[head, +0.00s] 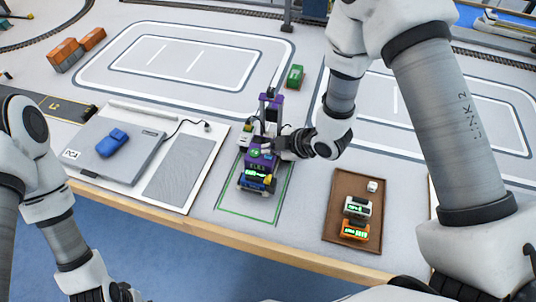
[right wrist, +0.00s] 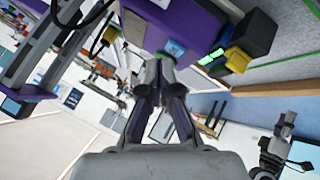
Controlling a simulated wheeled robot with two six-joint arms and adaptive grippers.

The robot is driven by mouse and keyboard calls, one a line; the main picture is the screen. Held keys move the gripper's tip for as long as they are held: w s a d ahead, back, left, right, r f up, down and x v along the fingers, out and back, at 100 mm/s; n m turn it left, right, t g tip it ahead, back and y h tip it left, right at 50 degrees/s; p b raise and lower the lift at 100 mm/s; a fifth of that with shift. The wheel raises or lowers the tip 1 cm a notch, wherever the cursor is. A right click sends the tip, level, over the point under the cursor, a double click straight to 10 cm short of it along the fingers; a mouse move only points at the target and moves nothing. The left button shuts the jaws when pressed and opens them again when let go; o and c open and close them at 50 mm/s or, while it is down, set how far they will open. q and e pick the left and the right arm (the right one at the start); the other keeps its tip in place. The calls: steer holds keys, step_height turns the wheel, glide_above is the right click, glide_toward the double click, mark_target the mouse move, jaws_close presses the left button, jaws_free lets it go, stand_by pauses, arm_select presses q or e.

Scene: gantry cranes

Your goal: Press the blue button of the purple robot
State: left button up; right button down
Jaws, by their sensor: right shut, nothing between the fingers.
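The purple robot (head: 262,160) stands inside a green outline at the table's front middle. It has a green button on top, a lit green display and a dark mast behind. In the right wrist view its purple body (right wrist: 150,25) carries a blue square (right wrist: 175,48), likely the blue button. My right gripper (head: 277,146) is shut and empty, against or very close to the purple robot's right side. In the right wrist view its tips (right wrist: 158,62) are just below the blue square; contact cannot be told. An arm there, probably my left, ends in a small gripper (right wrist: 286,120).
A grey pad with a blue mouse-like object (head: 112,142) lies left. A brown tray (head: 341,193) with white and orange devices (head: 355,229) lies right. A green block (head: 295,76) and orange containers (head: 67,54) stand farther back. White-outlined areas behind are mostly free.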

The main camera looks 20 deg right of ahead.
mark_target(270, 157)
steer(key=shift+f+b, duration=0.3)
steer(key=shift+f, duration=0.25)
stand_by(0.4)
steer(key=shift+r+p, duration=0.7)
steer(key=shift+r, duration=0.2)
step_height(270, 157, up, 6)
steer(key=p, duration=0.4)
steer(key=shift+p, duration=0.3)
